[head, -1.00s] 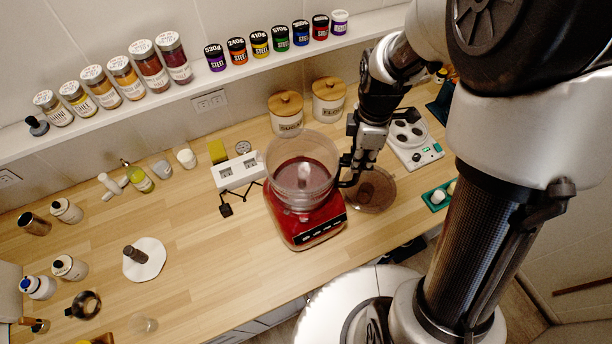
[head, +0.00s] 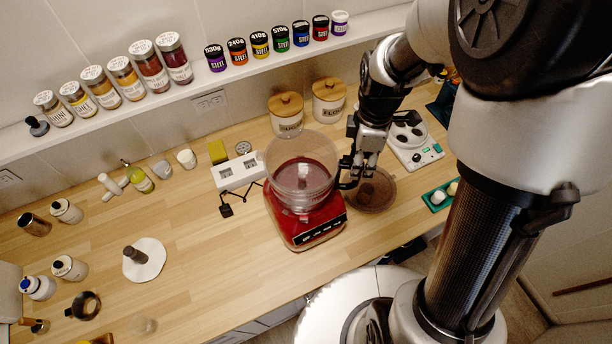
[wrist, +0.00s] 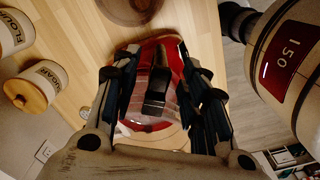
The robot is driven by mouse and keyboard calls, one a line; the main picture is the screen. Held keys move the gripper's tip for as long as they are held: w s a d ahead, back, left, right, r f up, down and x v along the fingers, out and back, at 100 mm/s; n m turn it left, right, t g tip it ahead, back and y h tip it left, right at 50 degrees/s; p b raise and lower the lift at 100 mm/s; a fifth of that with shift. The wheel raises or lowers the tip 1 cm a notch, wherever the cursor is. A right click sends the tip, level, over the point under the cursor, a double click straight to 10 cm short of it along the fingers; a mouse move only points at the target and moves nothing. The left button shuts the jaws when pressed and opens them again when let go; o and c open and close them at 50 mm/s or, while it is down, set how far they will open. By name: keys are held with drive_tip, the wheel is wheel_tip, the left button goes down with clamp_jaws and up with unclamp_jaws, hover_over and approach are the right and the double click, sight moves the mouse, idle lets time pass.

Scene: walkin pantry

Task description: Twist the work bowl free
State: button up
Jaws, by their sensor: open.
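The clear round work bowl (head: 300,158) sits upright on the red food processor base (head: 308,222) on the counter. A dark handle stands out from the bowl's right side. My gripper (head: 360,180) is at that handle, to the right of the bowl, pointing down. In the wrist view the black handle (wrist: 157,92) lies between the two open fingers of my gripper (wrist: 160,75), with the red base behind it. I cannot tell whether either finger touches the handle. The bowl's far wall and contents are only partly clear.
A round brownish see-through lid (head: 378,201) lies on the counter just right of the base. Sugar (head: 287,122) and flour (head: 328,108) canisters stand behind.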

drive_tip(key=shift+r+p, duration=2.85)
drive_tip(key=shift+r, duration=0.9)
drive_tip(key=shift+s+f+m+b, duration=0.15)
drive_tip(key=shift+m+b, duration=0.25)
drive_tip(key=shift+b, duration=0.5)
drive_tip(key=s+f+m+t+b, duration=0.2)
drive_tip(key=s+m+b, duration=0.5)
drive_tip(key=b, duration=0.3)
drive_tip(key=s+f+m+t+b, duration=0.2)
drive_tip(key=s+f+m+b, duration=0.1)
drive_tip(key=s+m+b, duration=0.5)
drive_tip(key=s+a+b, duration=0.1)
drive_tip(key=b, duration=0.1)
drive_tip(key=shift+f+t+b, duration=0.3)
drive_tip(key=shift+f+b, duration=0.05)
